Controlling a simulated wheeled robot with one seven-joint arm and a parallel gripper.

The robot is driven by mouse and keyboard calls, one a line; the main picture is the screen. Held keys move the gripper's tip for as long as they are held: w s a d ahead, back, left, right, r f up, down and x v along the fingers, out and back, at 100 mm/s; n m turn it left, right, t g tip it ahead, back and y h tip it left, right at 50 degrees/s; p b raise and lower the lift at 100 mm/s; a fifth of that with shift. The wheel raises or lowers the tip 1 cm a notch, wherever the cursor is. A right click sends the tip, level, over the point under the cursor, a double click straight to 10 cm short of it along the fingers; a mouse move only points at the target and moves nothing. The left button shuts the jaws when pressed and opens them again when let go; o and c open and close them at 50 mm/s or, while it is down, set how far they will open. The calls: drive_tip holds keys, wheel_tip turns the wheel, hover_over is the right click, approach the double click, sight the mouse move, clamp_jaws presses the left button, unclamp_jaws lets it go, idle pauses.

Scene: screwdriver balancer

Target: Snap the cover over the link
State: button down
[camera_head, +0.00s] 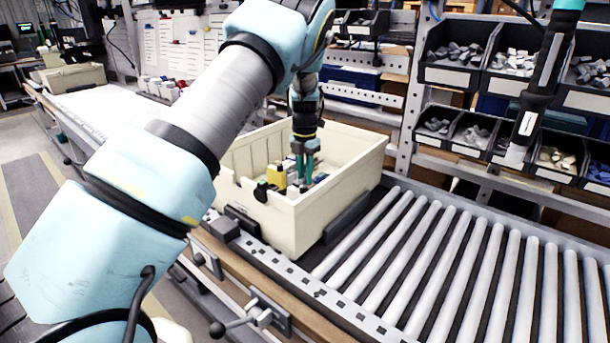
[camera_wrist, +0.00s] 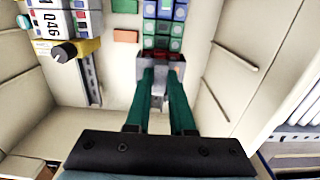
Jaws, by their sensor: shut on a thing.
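My gripper (camera_wrist: 161,72) reaches down into a cream crate with its two green fingers close together. In the wrist view the fingertips are shut on a small grey piece (camera_wrist: 177,72) with a reddish part; I cannot tell surely whether it is the cover. The piece is at the near end of a block of green and blue modules (camera_wrist: 163,27); whether it is seated there is unclear. The link cannot be made out. In the head view my gripper (camera_head: 304,178) is low in the crate, right of a yellow device (camera_head: 276,176).
The cream crate (camera_head: 292,222) stands on a roller conveyor (camera_head: 430,250), its walls close around my gripper. A yellow and grey device (camera_wrist: 75,48) and a metal rail (camera_wrist: 90,82) lie to the left. A tool (camera_head: 535,100) hangs at the right, before parts bins (camera_head: 455,75).

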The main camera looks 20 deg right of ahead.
drive_tip(key=shift+f, duration=0.2)
idle(0.6)
drive_tip(key=c, duration=0.7)
unclamp_jaws()
wheel_tip(320, 180, up, 11)
drive_tip(key=b, duration=0.2)
drive_tip(key=shift+f, duration=0.15)
drive_tip(key=s+a+m, duration=0.2)
drive_tip(key=a+m, duration=0.8)
drive_tip(key=a, duration=1.3)
drive_tip(key=s+a+f+m+t, duration=0.1)
drive_tip(key=s+a+m, duration=1.3)
drive_tip(key=s, duration=0.3)
drive_tip(key=shift+a+f+t, duration=0.3)
drive_tip(key=shift+a+f, duration=0.05)
drive_tip(key=shift+a, duration=0.4)
